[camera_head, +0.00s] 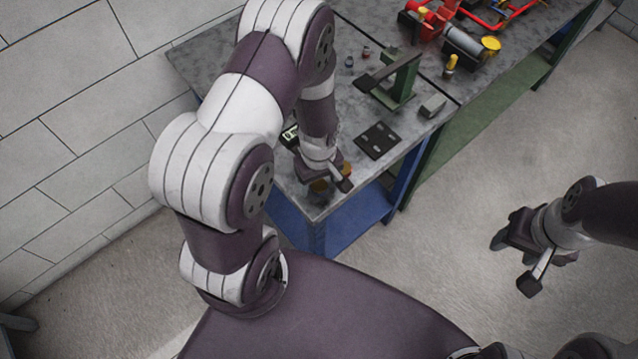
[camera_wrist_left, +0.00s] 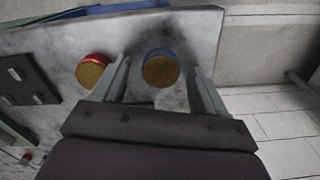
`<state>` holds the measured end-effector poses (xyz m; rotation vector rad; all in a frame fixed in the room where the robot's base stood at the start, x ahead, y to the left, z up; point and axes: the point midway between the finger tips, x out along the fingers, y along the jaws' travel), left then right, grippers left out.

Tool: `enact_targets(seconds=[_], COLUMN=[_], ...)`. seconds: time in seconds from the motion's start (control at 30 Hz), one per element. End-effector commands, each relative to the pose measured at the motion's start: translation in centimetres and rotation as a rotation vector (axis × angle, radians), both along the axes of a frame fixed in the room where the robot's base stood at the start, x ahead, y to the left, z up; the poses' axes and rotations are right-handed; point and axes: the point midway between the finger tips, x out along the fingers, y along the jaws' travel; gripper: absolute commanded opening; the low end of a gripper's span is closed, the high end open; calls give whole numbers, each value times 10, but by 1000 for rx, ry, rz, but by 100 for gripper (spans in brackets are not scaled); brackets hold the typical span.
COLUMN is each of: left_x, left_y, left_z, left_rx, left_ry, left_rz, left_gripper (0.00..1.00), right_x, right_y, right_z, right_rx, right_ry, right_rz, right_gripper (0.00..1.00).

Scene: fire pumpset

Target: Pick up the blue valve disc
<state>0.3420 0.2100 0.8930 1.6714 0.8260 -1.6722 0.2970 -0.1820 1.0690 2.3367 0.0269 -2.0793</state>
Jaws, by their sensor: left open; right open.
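The blue valve disc (camera_wrist_left: 160,70) has a gold top and a blue rim and lies on the grey table. In the left wrist view it is between the two fingers of my left gripper (camera_wrist_left: 161,68), with space on both sides. In the head view my left gripper (camera_head: 330,182) is over the table's near corner and partly hides the gold-topped discs. Its fingers are open and empty. My right gripper (camera_head: 516,263) is open and empty, over the floor at the right.
A red-rimmed disc (camera_wrist_left: 94,72) lies beside the left finger in the wrist view. A dark plate with holes (camera_head: 377,140) and a green stand (camera_head: 402,82) are further along the table. Red pump parts (camera_head: 432,22) are at the back.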

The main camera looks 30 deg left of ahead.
Motion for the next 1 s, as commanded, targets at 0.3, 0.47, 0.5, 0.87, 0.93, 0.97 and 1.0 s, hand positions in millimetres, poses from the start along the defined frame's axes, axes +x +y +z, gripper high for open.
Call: enact_targets(seconds=[0.3,0.47,0.5,0.87,0.93,0.97,1.0], left_x=[0,0,0,1,1,1,-1], left_y=[0,0,0,0,0,-2,-12], left_z=[0,0,0,24,38,44,47], left_rx=[0,0,0,0,0,0,0], left_ry=[0,0,0,-3,-5,-4,-2], left_rz=[-1,-1,-1,-1,-1,-3,-8], left_gripper=[24,4,4,4,4,4,4], right_x=[0,0,0,0,0,0,0], right_y=[0,0,0,0,0,0,0], right_z=[0,0,0,-3,-4,-5,-6], right_rx=[0,0,0,0,0,0,0], right_ry=[0,0,0,0,0,0,0], right_rz=[0,0,0,0,0,0,0], right_gripper=[52,52,52,52,52,52,52])
